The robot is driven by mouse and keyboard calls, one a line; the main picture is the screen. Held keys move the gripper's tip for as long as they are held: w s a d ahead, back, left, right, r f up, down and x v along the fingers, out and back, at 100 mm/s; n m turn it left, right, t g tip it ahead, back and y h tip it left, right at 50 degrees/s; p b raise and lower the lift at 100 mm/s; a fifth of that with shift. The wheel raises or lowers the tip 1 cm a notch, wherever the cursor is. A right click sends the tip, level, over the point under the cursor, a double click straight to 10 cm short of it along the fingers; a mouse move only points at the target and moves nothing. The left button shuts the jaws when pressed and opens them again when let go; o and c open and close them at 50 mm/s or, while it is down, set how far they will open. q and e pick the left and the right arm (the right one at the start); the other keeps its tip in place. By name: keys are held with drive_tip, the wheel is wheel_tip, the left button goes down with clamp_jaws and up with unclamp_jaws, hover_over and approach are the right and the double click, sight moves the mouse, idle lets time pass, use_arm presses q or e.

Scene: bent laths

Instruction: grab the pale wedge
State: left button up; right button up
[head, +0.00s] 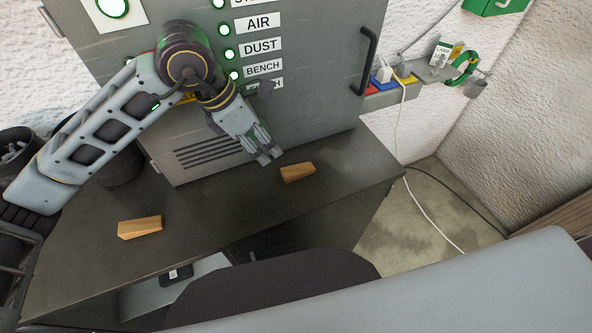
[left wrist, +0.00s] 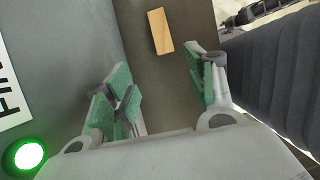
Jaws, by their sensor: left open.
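Two small wooden wedges lie apart on the dark bench top. The left wedge (head: 140,227), near the bench's front left, looks a little paler and yellower. The right wedge (head: 298,172), near the cabinet's foot, looks more orange. My left gripper (head: 268,156) is open and empty, just left of the right wedge and in front of the cabinet. In the left wrist view a wedge (left wrist: 160,31) lies beyond the open green-padded fingers (left wrist: 165,88), apart from them; it seems to be the right wedge. My right gripper is in neither view.
A grey cabinet (head: 330,100) with lit green buttons, labels and a black handle (head: 366,60) rises behind the bench (head: 235,210). The bench between the wedges is clear. A white cable (head: 412,190) hangs past the bench's right end.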

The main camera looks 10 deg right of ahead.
use_arm(q)
drive_tip(key=p, duration=0.1)
hover_over(286, 172)
drive_tip(key=a, duration=0.2)
drive_tip(key=shift+w+f, duration=0.1)
drive_tip(key=shift+f, duration=3.5)
drive_tip(key=shift+f, duration=0.1)
drive_tip(key=shift+p+x, duration=0.6)
drive_tip(key=shift+x, duration=0.25)
drive_tip(key=shift+s+d+f+p, duration=0.15)
drive_tip(key=shift+f, duration=0.25)
drive_tip(key=shift+s+d+f+p, duration=0.1)
drive_tip(key=shift+d+f+p, duration=0.05)
drive_tip(key=shift+f, duration=0.25)
drive_tip(key=shift+x, duration=0.85)
drive_tip(key=c, duration=1.1)
